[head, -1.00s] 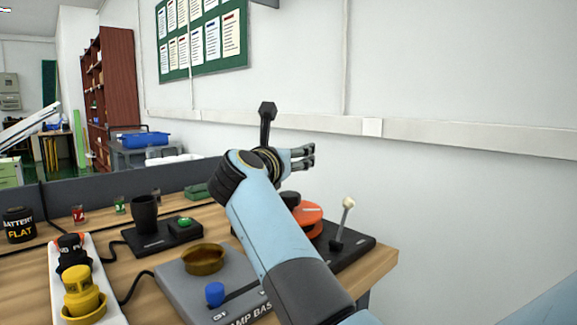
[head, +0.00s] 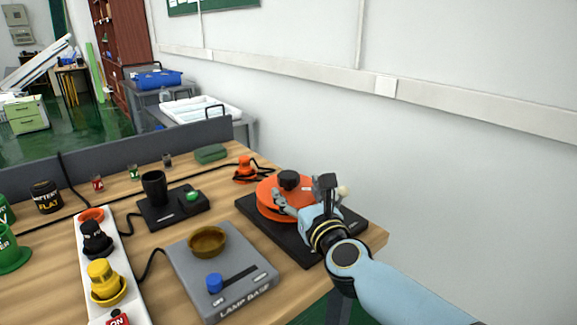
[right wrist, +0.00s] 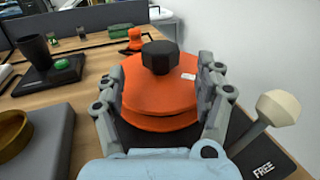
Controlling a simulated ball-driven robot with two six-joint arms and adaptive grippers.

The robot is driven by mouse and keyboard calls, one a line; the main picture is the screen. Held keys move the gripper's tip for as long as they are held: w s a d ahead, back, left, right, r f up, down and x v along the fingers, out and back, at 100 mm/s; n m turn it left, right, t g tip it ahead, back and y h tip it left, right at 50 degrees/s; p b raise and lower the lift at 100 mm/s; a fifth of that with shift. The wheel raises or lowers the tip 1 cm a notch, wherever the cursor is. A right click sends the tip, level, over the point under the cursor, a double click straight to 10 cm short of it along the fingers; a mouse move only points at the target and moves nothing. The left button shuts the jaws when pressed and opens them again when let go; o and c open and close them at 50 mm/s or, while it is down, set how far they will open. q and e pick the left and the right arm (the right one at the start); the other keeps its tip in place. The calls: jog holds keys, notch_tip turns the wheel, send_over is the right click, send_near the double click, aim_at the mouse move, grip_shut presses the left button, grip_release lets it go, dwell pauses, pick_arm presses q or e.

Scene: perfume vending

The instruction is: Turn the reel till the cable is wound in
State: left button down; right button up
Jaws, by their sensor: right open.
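The orange reel (head: 267,205) lies flat on a black base (head: 262,230) at the table's right end, with a black faceted knob (head: 289,180) on top. In the right wrist view the reel (right wrist: 160,95) and its knob (right wrist: 160,57) are between my right gripper's spread fingers (right wrist: 160,72). My right gripper (head: 292,200) is open over the reel's near side, with the knob beyond its tips. The dark cable (head: 265,173) lies beside an orange plug (head: 244,169) behind the reel. My left gripper is not in view.
A cream-knobbed lever (right wrist: 279,108) stands on the base beside my right gripper, near the word FREE. A grey lamp base (head: 250,272), a black cup (head: 154,187) and a white power strip (head: 122,262) stand to the left. A wall is at the right.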

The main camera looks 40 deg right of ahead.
aim_at(292, 184)
jog(key=x, duration=0.6)
jog(key=shift+d, duration=0.1)
jog(key=shift+w, duration=0.1)
grip_shut()
